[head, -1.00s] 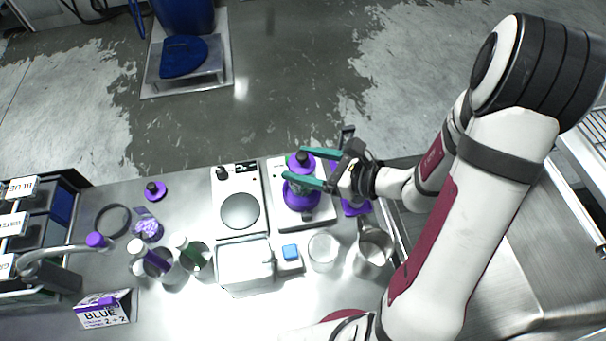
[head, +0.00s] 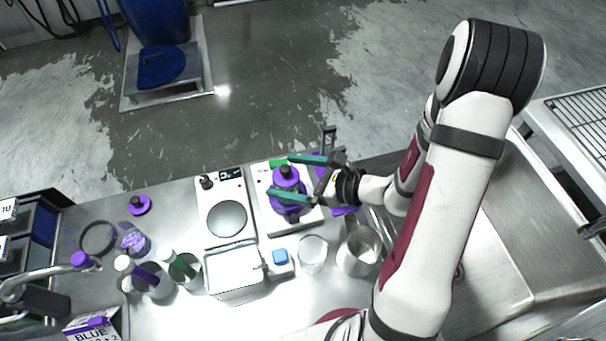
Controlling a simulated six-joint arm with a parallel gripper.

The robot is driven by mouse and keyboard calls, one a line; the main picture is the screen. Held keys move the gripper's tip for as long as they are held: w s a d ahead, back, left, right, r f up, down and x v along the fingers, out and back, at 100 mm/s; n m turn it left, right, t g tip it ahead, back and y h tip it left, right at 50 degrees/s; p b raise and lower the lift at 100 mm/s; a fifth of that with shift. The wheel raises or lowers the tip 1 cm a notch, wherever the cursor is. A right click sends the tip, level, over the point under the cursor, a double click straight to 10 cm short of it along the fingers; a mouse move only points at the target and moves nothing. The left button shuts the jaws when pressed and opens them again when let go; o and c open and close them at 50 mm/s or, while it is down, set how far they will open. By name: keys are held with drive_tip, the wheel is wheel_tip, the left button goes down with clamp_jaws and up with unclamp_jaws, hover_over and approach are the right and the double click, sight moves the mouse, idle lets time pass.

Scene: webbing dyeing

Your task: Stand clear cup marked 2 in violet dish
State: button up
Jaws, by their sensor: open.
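A clear cup (head: 313,253) stands on the bench in front of the right-hand plate device; I cannot read a mark on it. A violet piece (head: 343,208) lies right of that device, partly hidden by my gripper; it may be the violet dish. My gripper (head: 279,175) is open, its teal fingers on either side of a violet vessel with a black top (head: 287,176). That vessel stands on the right-hand plate device (head: 266,215). I cannot tell whether the fingers touch it.
A metal jug (head: 358,252) stands right of the clear cup. Cups with bottles (head: 180,266), a violet disc with black knob (head: 139,205) and a tap (head: 40,273) are farther left.

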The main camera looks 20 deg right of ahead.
drive_tip(key=v, duration=1.1)
drive_tip(key=s+a+r+n+g, duration=0.4)
drive_tip(key=s+a+n+g, duration=0.35)
drive_tip(key=a+n, duration=0.25)
drive_tip(key=s+r+n+g+h, duration=0.1)
drive_tip(key=s+r+n+h, duration=0.1)
drive_tip(key=s+n+h, duration=0.5)
drive_tip(key=n+h, duration=0.1)
drive_tip(key=n, duration=0.2)
drive_tip(key=shift+d+n, duration=0.3)
drive_tip(key=shift+d, duration=0.05)
